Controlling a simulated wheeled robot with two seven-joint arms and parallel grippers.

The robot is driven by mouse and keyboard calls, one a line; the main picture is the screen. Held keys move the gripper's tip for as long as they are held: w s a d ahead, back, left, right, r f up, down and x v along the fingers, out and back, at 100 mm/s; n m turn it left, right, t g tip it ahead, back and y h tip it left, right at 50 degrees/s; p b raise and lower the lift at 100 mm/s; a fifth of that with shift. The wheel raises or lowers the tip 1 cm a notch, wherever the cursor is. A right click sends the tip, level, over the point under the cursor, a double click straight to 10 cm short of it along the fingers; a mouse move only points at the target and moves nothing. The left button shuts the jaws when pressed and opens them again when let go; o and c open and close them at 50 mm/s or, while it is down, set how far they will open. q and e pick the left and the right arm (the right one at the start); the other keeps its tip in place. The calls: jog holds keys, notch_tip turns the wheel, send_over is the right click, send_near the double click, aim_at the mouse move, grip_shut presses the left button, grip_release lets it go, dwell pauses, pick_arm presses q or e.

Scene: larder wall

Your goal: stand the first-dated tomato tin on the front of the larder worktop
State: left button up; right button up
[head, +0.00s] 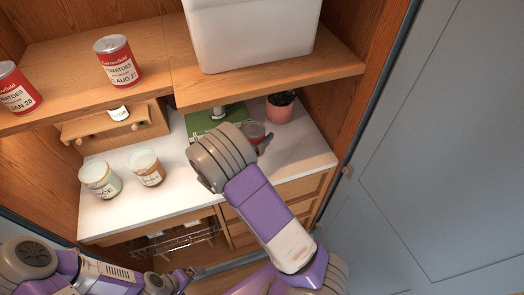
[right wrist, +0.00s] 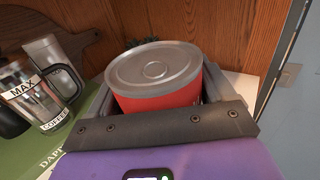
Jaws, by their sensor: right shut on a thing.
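My right gripper (head: 258,143) is over the right part of the white worktop (head: 306,151). It is shut on a red tin with a silver lid (right wrist: 155,75), which shows upright between the fingers in the right wrist view. In the head view the tin (head: 253,131) is mostly hidden by my wrist. Its date does not show, and I cannot tell whether its base touches the worktop. Two red tomato tins stand on the shelf above: one marked AUG 27 (head: 118,63) and one marked JAN 28 (head: 17,91). My left gripper (head: 180,280) is low at the bottom left, its jaws unclear.
A green book (head: 203,123) and a potted plant (head: 280,107) are at the back of the worktop. Two pale jars (head: 100,179) (head: 147,167) stand left. A glass coffee jug (right wrist: 38,92) is beside the tin. A white bin (head: 250,35) sits above. The front middle is clear.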

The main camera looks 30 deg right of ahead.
notch_tip(320, 180, down, 8)
jog(key=shift+w+a+f+b, duration=0.1)
jog(key=shift+b, duration=0.45)
jog(key=shift+f, duration=0.15)
jog(key=o, duration=1.3)
jog(key=shift+a, duration=0.25)
jog(key=v, duration=1.1)
jog(key=shift+s+a, duration=0.2)
jog(key=shift+s, duration=0.1)
